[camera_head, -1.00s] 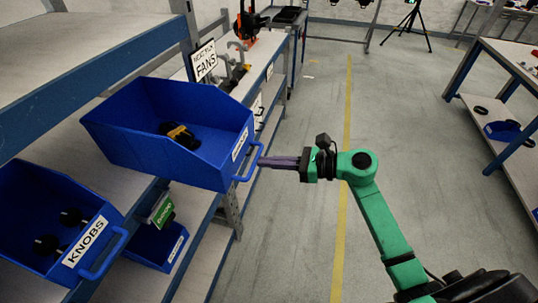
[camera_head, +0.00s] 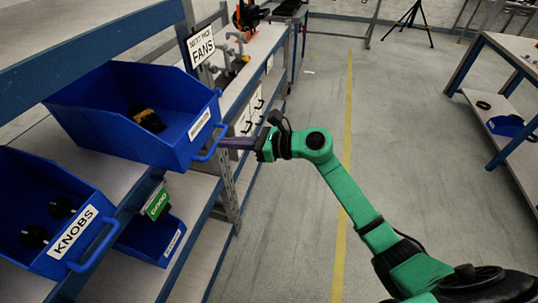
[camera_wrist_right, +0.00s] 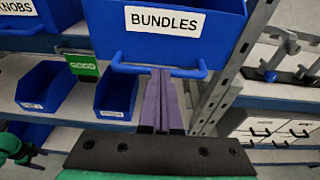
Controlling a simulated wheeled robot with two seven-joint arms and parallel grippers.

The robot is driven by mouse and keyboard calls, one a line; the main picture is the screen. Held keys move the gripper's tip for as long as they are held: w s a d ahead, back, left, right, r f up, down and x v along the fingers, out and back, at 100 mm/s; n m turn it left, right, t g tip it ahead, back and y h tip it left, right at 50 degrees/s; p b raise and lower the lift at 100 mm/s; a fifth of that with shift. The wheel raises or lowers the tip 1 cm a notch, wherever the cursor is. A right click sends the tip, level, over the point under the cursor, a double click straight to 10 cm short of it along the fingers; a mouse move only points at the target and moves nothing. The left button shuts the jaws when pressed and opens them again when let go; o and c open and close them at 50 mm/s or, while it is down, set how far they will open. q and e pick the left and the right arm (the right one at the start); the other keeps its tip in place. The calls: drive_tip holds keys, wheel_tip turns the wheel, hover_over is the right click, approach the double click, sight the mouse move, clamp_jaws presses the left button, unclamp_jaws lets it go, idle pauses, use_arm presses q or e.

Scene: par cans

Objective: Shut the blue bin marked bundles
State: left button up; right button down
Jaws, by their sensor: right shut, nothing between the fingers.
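The blue bin marked bundles (camera_head: 165,150) sticks out from the shelf in the head view, with a black and yellow item (camera_head: 147,120) inside. Its front label and blue handle show in the right wrist view, where I read BUNDLES on the bin (camera_wrist_right: 210,40). My right gripper (camera_head: 224,143) is shut and empty, its purple fingers at the bin's handle (camera_head: 212,150). In the right wrist view the fingertips (camera_wrist_right: 161,75) reach the handle bar below the label; whether they touch is hard to tell.
A blue bin marked KNOBS (camera_head: 85,238) sticks out at lower left. A smaller blue bin (camera_head: 150,240) and a green card (camera_head: 156,201) are below. A shelf post (camera_head: 229,185) stands close right.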

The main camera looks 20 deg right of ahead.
sight(204, 135)
drive_tip(key=x, duration=0.3)
drive_tip(key=r+b+x, duration=0.1)
drive_tip(key=x, duration=0.2)
drive_tip(key=r+b+x, duration=0.1)
drive_tip(key=x, duration=0.2)
drive_tip(key=shift+w+a, duration=0.1)
drive_tip(key=shift+r, duration=0.1)
